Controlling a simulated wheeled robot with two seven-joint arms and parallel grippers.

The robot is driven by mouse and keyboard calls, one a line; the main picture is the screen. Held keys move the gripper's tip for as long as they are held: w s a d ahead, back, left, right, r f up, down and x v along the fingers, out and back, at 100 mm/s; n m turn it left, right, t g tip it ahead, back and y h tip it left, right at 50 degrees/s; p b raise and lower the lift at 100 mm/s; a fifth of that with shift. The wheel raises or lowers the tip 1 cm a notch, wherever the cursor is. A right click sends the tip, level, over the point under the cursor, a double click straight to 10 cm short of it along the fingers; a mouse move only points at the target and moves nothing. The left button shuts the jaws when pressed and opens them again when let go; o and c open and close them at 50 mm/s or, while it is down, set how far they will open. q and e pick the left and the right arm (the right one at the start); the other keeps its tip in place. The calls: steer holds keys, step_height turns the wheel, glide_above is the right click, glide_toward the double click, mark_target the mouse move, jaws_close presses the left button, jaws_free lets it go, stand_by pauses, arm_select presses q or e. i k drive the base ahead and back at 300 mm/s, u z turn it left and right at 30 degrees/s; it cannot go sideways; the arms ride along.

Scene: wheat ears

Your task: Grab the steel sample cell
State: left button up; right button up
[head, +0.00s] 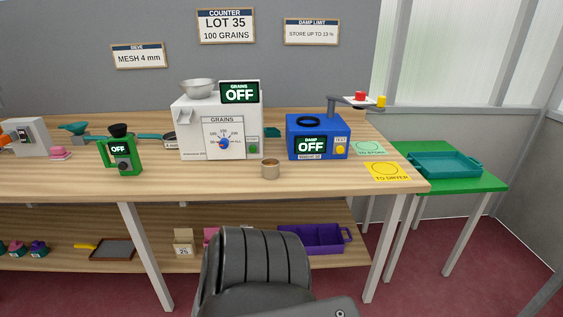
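A small, open-topped metallic cup (270,169), which looks like the steel sample cell, stands upright near the front edge of the wooden bench (330,178). It is in front of and between the white grain counter (209,143) and the blue damp meter (317,149). Nothing touches its sides. Its inside is too small to make out. Neither of my grippers is in view.
A green meter (122,157) stands left of the cup. A yellow mat (388,180) and a pale green mat (366,148) lie to its right. A teal tray (446,163) sits on a green side table. The shelf below holds a purple bin (298,240).

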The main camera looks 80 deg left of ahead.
mark_target(270, 167)
steer(key=u, duration=0.55)
steer(key=i, duration=0.85)
steer(key=u, duration=0.85)
